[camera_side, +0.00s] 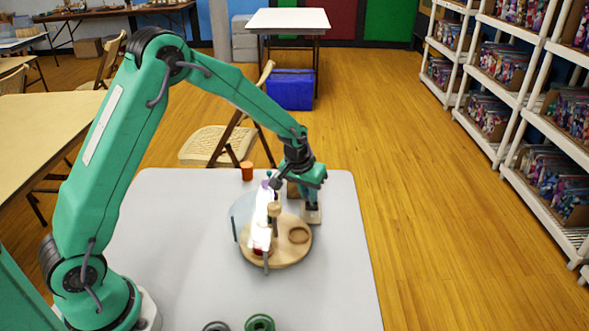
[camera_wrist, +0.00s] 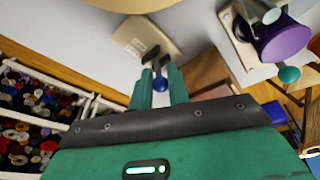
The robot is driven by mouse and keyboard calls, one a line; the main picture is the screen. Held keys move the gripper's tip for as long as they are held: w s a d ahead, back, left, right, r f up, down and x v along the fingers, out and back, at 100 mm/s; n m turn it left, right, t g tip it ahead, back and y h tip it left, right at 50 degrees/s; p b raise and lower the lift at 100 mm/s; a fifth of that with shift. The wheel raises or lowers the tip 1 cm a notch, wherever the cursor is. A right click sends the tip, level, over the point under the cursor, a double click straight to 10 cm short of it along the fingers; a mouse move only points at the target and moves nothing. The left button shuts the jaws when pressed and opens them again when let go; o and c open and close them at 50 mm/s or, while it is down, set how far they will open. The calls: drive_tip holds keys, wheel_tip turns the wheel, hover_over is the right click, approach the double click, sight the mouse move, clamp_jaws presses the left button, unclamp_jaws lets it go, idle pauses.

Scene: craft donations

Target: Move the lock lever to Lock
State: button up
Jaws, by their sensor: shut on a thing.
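The lock lever ends in a small blue ball knob (camera_wrist: 159,84), seen in the wrist view between the two fingers of my gripper (camera_wrist: 160,80). My gripper is shut on this knob. The lever's pale beige base plate (camera_wrist: 146,36) lies on the table just beyond the fingertips, and its markings are too small to read. In the side view my gripper (camera_side: 312,200) points down over the same plate (camera_side: 314,215), near the table's right edge. The lever is hidden there, so its exact position cannot be told.
A round wooden board (camera_side: 284,255) with upright posts and a clear cover stands left of the plate. A purple piece with a teal ball (camera_wrist: 289,74) is nearby. An orange cup (camera_side: 247,172) stands at the table's back edge, and a green ring (camera_side: 260,323) lies in front.

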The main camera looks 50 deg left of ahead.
drive_tip(key=shift+a+r, duration=0.1)
drive_tip(key=shift+a, duration=0.1)
drive_tip(key=shift+s+a, duration=0.1)
drive_tip(key=shift+o, duration=0.4)
drive_tip(key=shift+s+a+f, duration=0.2)
drive_tip(key=shift+s+a, duration=0.1)
drive_tip(key=o, duration=0.7)
drive_tip(key=shift+d+r, duration=0.1)
wheel_tip(320, 180, up, 7)
drive_tip(key=shift+r, duration=0.15)
idle(0.3)
